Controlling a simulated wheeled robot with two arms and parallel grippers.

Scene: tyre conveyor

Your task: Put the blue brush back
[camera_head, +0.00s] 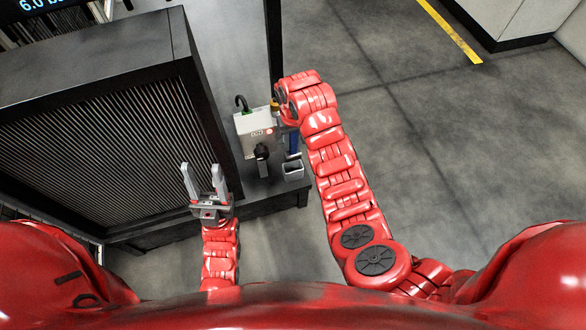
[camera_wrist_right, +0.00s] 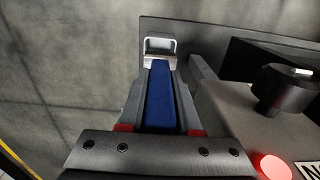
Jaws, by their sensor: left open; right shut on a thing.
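The blue brush (camera_wrist_right: 160,98) is between the fingers of my right gripper (camera_wrist_right: 161,78), which is shut on it. In the head view a blue strip of the brush (camera_head: 293,143) shows below my right wrist, upright above a small grey open cup (camera_head: 293,172). The cup's pale rim also shows in the right wrist view (camera_wrist_right: 147,46), just beyond the brush's far end. I cannot tell whether the brush's end is inside it. My left gripper (camera_head: 205,182) is open and empty, in front of the slatted machine. My right fingers are hidden in the head view.
A grey box (camera_head: 256,125) with a black knob (camera_head: 262,152) and a red button (camera_wrist_right: 272,167) stands close beside my right gripper. A dark ledge (camera_head: 262,197) carries the box and cup. A large slatted machine (camera_head: 120,150) fills the left. Floor to the right is clear.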

